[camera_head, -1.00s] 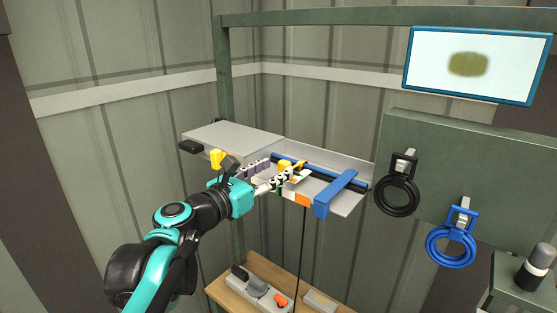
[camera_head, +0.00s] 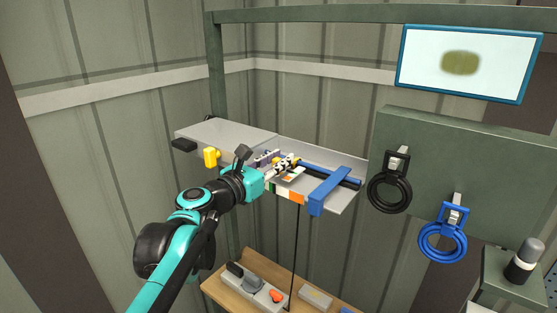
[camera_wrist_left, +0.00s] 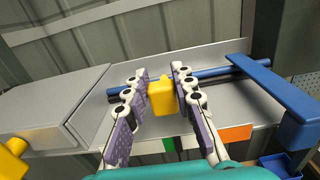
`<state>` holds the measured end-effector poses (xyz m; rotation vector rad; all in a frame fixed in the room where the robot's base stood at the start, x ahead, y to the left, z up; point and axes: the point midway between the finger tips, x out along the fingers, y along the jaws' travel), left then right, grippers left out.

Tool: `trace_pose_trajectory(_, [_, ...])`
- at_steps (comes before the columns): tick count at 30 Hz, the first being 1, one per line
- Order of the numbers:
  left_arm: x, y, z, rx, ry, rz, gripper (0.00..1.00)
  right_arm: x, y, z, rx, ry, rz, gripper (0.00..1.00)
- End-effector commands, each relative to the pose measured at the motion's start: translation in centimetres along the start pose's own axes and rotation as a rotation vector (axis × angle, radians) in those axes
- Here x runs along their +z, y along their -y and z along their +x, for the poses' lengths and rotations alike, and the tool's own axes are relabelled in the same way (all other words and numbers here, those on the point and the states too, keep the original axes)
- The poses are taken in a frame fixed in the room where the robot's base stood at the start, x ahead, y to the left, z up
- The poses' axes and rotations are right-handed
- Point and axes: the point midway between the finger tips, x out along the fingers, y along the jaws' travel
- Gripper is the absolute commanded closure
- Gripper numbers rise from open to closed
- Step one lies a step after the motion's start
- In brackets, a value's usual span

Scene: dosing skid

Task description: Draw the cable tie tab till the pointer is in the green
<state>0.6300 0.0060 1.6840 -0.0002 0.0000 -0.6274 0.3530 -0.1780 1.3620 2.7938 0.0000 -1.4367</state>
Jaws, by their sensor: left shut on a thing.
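A yellow tab (camera_wrist_left: 162,97) sits at the blue cable bundle (camera_wrist_left: 213,72) on the grey tray. My left gripper (camera_wrist_left: 160,95) is shut on this tab, with one finger on each side of it. In the head view my left gripper (camera_head: 284,163) reaches over the tray's front edge and largely hides the tab. A scale strip on the front edge has a green part (camera_wrist_left: 168,145), a white part and an orange part (camera_wrist_left: 237,133). I cannot make out the pointer against the scale. My right gripper is not in view.
A blue bar (camera_head: 328,187) crosses the tray's right end. A grey box (camera_head: 225,138) with a yellow knob (camera_head: 211,157) is at left. Black (camera_head: 389,191) and blue (camera_head: 442,241) rings hang at right. A wooden shelf (camera_head: 216,289) lies below.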

Motion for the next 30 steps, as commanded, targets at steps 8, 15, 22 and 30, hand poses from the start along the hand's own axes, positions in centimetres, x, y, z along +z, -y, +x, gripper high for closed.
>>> trace_pose_trajectory(8, [0.0,0.0,0.2,0.000,0.000,0.000,0.68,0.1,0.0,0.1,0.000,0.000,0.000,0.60])
trace_pose_trajectory(15, [0.0,0.0,0.2,-0.001,0.000,0.000,0.53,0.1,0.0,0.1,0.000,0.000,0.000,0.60])
trace_pose_trajectory(22, [0.1,-0.1,-0.7,0.001,0.000,0.000,0.53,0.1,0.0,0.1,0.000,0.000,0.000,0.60])
trace_pose_trajectory(30, [0.0,-0.1,-6.2,0.003,0.000,0.000,0.53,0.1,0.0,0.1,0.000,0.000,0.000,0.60])
